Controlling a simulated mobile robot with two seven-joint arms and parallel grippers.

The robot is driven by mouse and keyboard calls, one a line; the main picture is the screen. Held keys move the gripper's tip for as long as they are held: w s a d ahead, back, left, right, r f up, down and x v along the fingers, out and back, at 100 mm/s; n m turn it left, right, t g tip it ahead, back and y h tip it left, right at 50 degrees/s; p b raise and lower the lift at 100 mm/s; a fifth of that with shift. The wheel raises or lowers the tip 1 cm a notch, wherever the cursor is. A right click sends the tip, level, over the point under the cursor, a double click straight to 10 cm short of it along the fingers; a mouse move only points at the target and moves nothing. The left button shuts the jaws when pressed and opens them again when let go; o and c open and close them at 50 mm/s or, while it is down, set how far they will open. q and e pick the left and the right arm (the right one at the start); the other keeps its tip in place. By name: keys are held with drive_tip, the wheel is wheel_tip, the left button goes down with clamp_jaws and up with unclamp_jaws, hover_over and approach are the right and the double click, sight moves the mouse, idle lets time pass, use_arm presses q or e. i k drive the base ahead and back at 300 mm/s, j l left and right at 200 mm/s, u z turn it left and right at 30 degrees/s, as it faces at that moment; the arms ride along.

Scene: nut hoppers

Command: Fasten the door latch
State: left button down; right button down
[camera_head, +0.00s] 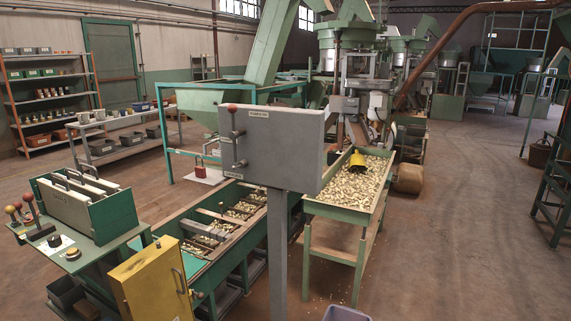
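A grey box with a flat front door (285,155) stands on a grey post in the middle of the head view. A small label is at its top. At its left edge is a latch lever with a red knob (232,107), pointing up, with smaller metal fittings below it. The door looks closed or nearly so; I cannot tell whether the latch is engaged. A red padlock-like piece (199,166) is on a pale surface left of the box. Neither of my grippers is in view.
A yellow cabinet (150,283) and a green console (90,215) with knobbed levers stand at the front left. A sorting bench (205,225) and a green tray of nuts (350,185) flank the post. A yellow scoop (357,160) lies in the tray. Floor at right is open.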

sight(200, 295)
drive_tip(key=i+j, duration=0.1)
drive_tip(key=i, duration=0.65)
drive_tip(key=i+j+z, duration=0.1)
drive_tip(key=i, duration=0.6)
